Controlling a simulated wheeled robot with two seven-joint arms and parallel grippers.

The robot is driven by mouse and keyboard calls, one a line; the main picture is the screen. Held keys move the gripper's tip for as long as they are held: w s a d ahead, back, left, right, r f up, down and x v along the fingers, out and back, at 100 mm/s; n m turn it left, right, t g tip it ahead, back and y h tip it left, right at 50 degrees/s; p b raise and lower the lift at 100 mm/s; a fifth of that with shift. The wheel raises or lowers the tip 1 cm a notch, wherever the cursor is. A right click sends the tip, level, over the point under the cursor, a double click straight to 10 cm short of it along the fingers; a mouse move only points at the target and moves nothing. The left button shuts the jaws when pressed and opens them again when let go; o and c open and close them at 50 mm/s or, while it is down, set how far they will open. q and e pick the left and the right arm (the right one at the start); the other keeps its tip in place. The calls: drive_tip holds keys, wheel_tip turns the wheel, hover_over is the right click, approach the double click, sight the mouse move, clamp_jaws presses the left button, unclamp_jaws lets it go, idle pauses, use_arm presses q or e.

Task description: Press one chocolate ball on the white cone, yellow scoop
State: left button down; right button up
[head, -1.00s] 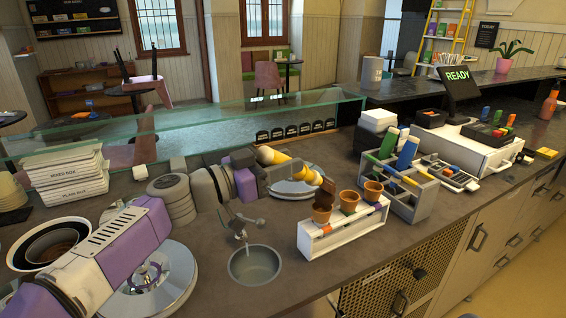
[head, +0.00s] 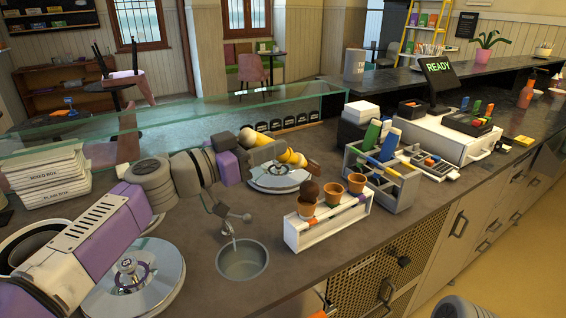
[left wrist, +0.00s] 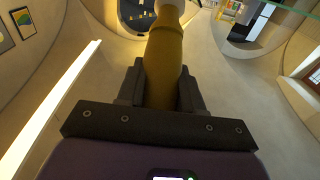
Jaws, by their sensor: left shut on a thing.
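The white rack (head: 338,226) holds three brown cones in the head view. A dark chocolate ball (head: 308,192) sits on top of the left cone (head: 306,209). The middle cone (head: 333,194) and right cone (head: 356,184) carry no ball. My left gripper (head: 266,153) is shut on the yellow scoop (head: 288,156), above the counter and left of the cones. The scoop's far end is apart from the ball and too small to read clearly. In the left wrist view, the scoop's yellow handle (left wrist: 164,70) lies between my finger pads. My right gripper is not in view.
A round steel lid (head: 277,181) lies below the scoop. A sink well (head: 243,261) is in front, and another lid (head: 130,283) is at the lower left. A grey caddy (head: 385,185) stands right of the rack. A glass guard (head: 200,122) runs behind.

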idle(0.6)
use_arm(q)
drive_tip(key=shift+f+b, duration=0.6)
drive_tip(key=shift+f, duration=2.9)
drive_tip(key=shift+r+p, duration=1.65)
drive_tip(key=shift+r, duration=2)
